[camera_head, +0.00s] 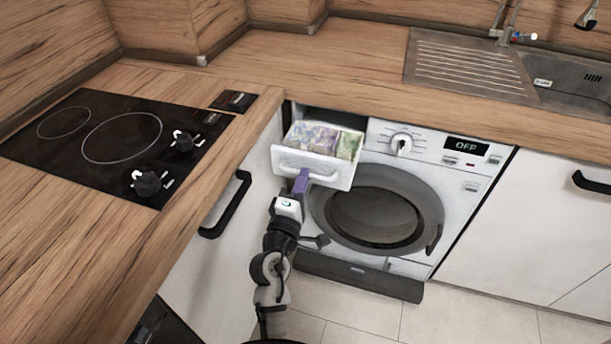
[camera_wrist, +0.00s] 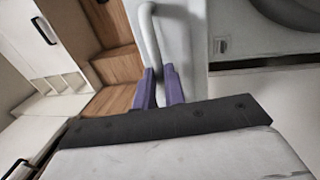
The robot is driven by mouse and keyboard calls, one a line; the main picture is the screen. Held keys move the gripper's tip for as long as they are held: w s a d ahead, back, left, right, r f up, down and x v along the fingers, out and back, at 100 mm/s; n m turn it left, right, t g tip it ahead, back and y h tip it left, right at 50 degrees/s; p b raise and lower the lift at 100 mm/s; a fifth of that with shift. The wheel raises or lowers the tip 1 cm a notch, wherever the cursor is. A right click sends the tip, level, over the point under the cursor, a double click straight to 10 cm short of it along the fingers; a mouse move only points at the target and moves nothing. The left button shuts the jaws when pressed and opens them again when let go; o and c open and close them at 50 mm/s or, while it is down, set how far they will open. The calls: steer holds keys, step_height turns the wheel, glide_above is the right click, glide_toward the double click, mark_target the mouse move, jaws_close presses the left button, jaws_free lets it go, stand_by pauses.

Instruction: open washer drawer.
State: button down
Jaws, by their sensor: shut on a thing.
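The washer (camera_head: 420,165) is a white front-loader under the wooden counter, with a dark round door and a display reading OFF. Its drawer (camera_head: 340,181) is pulled out at the upper left of the front, and colourful contents (camera_head: 320,138) show inside. My gripper (camera_head: 301,180) is at the drawer's front, with its purple fingers at the white handle. In the wrist view the fingers (camera_wrist: 159,88) are closed around the white curved handle (camera_wrist: 149,35). The exact contact is partly hidden by the fingers.
A black cooktop (camera_head: 95,140) with two knobs lies on the left counter. A cabinet with a black handle (camera_head: 228,205) stands close left of my arm. A steel sink (camera_head: 560,80) is at the upper right. Tiled floor (camera_head: 470,320) is clear in front of the washer.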

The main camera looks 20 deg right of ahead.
steer(key=shift+s, duration=0.1)
steer(key=c, duration=1.5)
jaws_free()
steer(key=shift+s+a+f, duration=0.1)
steer(key=shift+a, duration=0.05)
